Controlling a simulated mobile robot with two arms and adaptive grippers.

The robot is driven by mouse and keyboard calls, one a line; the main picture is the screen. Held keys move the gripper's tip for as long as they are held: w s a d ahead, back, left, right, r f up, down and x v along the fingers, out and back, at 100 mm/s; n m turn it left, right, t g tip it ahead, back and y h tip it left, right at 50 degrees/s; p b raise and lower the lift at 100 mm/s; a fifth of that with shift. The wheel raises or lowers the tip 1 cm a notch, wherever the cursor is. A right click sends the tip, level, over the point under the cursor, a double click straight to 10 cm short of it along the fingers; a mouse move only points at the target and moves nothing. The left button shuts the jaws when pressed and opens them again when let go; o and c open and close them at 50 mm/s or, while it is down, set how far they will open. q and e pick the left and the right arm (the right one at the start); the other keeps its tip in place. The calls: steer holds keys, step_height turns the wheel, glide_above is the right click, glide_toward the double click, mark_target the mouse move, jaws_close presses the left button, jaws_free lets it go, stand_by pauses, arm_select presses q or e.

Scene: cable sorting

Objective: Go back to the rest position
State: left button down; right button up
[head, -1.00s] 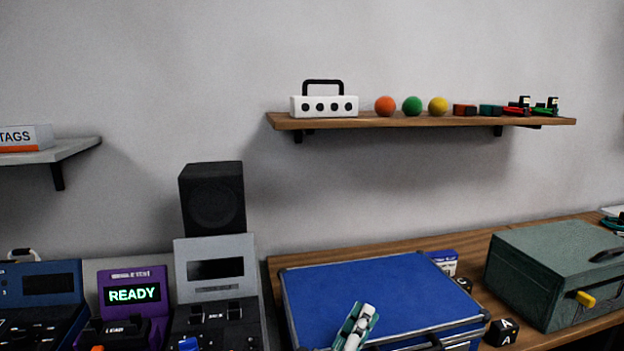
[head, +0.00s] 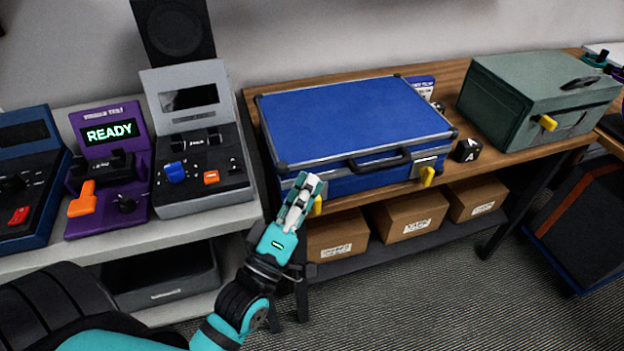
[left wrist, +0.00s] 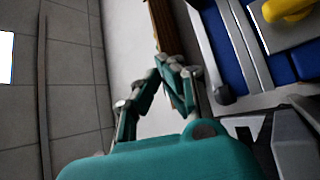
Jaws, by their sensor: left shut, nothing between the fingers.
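My left gripper (head: 308,186) is teal and grey, with its fingers shut and nothing between them. In the head view it points up and away, in front of the front left corner of a closed blue case (head: 350,115). A yellow latch (head: 317,206) shows just beside the fingertips; I cannot tell whether they touch. In the left wrist view the fingers (left wrist: 168,66) come together at the middle, with the case's blue side and metal edge (left wrist: 235,60) to the right. My right gripper is not in view.
Purple (head: 110,170), grey (head: 195,135) and dark blue (head: 25,180) test devices stand on a bench at left. A green case (head: 535,95) and a black lettered cube (head: 467,149) are on the wooden table at right. Cardboard boxes (head: 408,215) sit on a lower shelf.

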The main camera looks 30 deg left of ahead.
arm_select(q)
steer(key=shift+s+f, duration=0.1)
steer(key=shift+s, duration=0.05)
step_height(320, 180, down, 15)
steer(key=s+d+m+g+h, duration=0.1)
steer(key=d+m+g, duration=0.2)
steer(key=m+g, duration=0.6)
steer(key=s+a+f+m+g+y, duration=0.1)
steer(key=s+f+m+g, duration=0.3)
steer(key=s, duration=0.3)
steer(key=s+a+f+m+g+y, duration=0.1)
steer(key=s+a+f+g, duration=0.1)
steer(key=s+f+g, duration=0.4)
step_height(320, 180, down, 19)
steer(key=s+g+p, duration=0.1)
steer(key=g+p, duration=0.1)
steer(key=p, duration=0.1)
steer(key=s+a+f+g+p, duration=0.1)
steer(key=s+a+f+p, duration=0.1)
steer(key=s+f, duration=1.4)
steer(key=shift+s+a+f+m+p, duration=0.3)
steer(key=shift+s+a+m, duration=0.1)
steer(key=shift+s, duration=0.75)
